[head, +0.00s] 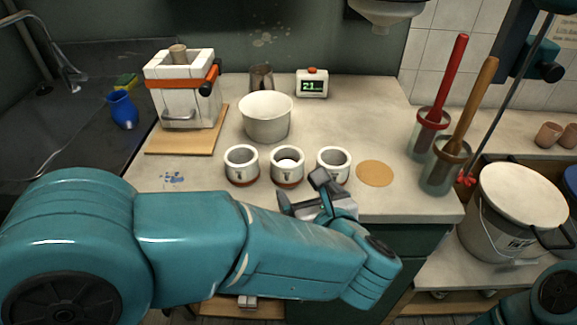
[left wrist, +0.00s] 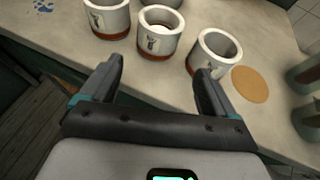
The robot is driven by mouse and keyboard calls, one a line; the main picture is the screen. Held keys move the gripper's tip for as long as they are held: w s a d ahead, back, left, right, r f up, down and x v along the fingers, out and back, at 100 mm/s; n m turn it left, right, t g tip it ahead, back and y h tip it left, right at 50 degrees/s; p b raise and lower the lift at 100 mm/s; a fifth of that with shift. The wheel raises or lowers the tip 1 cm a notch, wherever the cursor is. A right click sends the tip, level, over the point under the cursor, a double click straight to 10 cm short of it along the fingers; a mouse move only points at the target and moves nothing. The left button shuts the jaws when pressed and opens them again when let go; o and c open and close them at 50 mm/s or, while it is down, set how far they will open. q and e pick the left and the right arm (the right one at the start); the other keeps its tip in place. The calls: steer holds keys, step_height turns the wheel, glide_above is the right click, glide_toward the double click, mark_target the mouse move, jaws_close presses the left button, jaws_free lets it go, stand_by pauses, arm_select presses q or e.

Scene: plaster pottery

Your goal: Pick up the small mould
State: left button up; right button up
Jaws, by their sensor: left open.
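Three small white cups with red-brown bases stand in a row near the counter's front edge: left cup (head: 241,164), middle cup (head: 287,166) and right cup (head: 333,163). The middle one has something white inside. A larger white block (head: 182,90) with an orange strap, resembling a plaster mould, stands at the back left. I cannot tell which thing is the small mould. My left gripper (head: 303,191) is open and empty, just in front of the middle and right cups. In the left wrist view its fingers (left wrist: 158,72) point towards the middle cup (left wrist: 160,38). My right gripper is out of view.
A white bowl (head: 266,117) stands behind the cups, with a timer (head: 312,84) farther back. A tan disc (head: 375,173) lies right of the cups. Jars with red and wooden handles (head: 445,169) stand near the right edge. A lidded bucket (head: 507,225) stands right of the counter.

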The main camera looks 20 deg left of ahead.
mark_target(292, 176)
arm_select(q)
steer(key=x, duration=0.7)
steer(key=shift+a+f, duration=0.1)
steer(key=shift+a, duration=0.1)
steer(key=p+x, duration=0.1)
steer(key=x, duration=0.4)
steer(key=shift+w+a, duration=0.2)
steer(key=shift+w, duration=0.05)
steer(key=shift+s, duration=0.1)
steer(key=shift+c, duration=0.6)
steer(key=c, duration=0.9)
